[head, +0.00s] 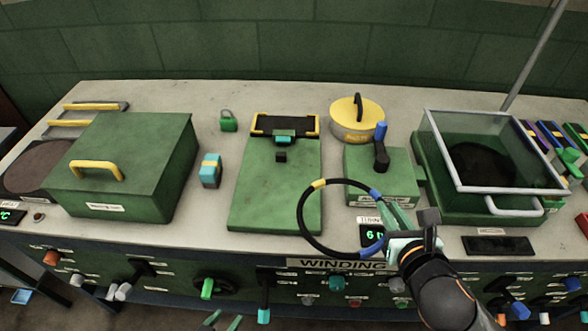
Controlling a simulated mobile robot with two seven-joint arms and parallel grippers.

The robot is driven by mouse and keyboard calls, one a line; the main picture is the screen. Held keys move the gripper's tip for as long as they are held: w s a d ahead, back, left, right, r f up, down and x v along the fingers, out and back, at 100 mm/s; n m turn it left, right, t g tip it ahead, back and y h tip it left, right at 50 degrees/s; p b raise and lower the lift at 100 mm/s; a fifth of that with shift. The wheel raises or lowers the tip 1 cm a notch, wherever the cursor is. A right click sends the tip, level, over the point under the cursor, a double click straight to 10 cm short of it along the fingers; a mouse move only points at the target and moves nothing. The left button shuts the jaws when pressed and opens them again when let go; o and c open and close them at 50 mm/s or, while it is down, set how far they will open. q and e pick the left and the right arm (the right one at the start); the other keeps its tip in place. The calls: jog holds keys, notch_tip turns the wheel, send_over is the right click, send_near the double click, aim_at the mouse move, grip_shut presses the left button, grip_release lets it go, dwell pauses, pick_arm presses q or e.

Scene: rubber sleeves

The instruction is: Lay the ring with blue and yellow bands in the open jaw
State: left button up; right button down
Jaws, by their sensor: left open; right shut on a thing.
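The black ring (301,214) has blue and yellow bands. My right gripper (388,219) is shut on its right side and holds it tilted in front of the green plate and the small green box. The jaw (285,124), black with yellow ends, is at the far end of the green plate (270,190). The ring is nearer to me than the jaw and apart from it. My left gripper (224,321) shows only its green fingertips at the bottom edge, open and empty.
A green lidded box (130,150) stands left, with a blue block (210,170) and green padlock (229,121) beside it. A yellow round lid (357,117), a green box with a lever (381,160) and a glass-covered tray (425,170) stand right. Knobs line the front panel.

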jog(key=w+a+r+n+y+p, duration=0.1)
jog(key=w+a+r+n+y, duration=0.1)
jog(key=w+a+r, duration=0.4)
send_over(313, 173)
jog(key=f, duration=0.9)
jog(key=shift+s+d+f+b, duration=0.2)
jog(key=shift+s+f+b, duration=0.1)
jog(key=shift+s+b, duration=0.1)
jog(key=shift+w+a+f+g, duration=0.3)
jog(key=shift+w+f, duration=0.15)
jog(key=shift+f, duration=0.2)
pick_arm(q)
jog(key=shift+w+a+b, duration=0.3)
jog(key=shift+w+b, duration=0.05)
jog(key=shift+w, duration=0.05)
pick_arm(e)
jog(key=shift+f, duration=1.45)
jog(key=shift+d+f, duration=0.1)
jog(key=c, duration=0.8)
grip_release()
jog(key=shift+f, duration=0.1)
jog(key=shift+c, duration=0.2)
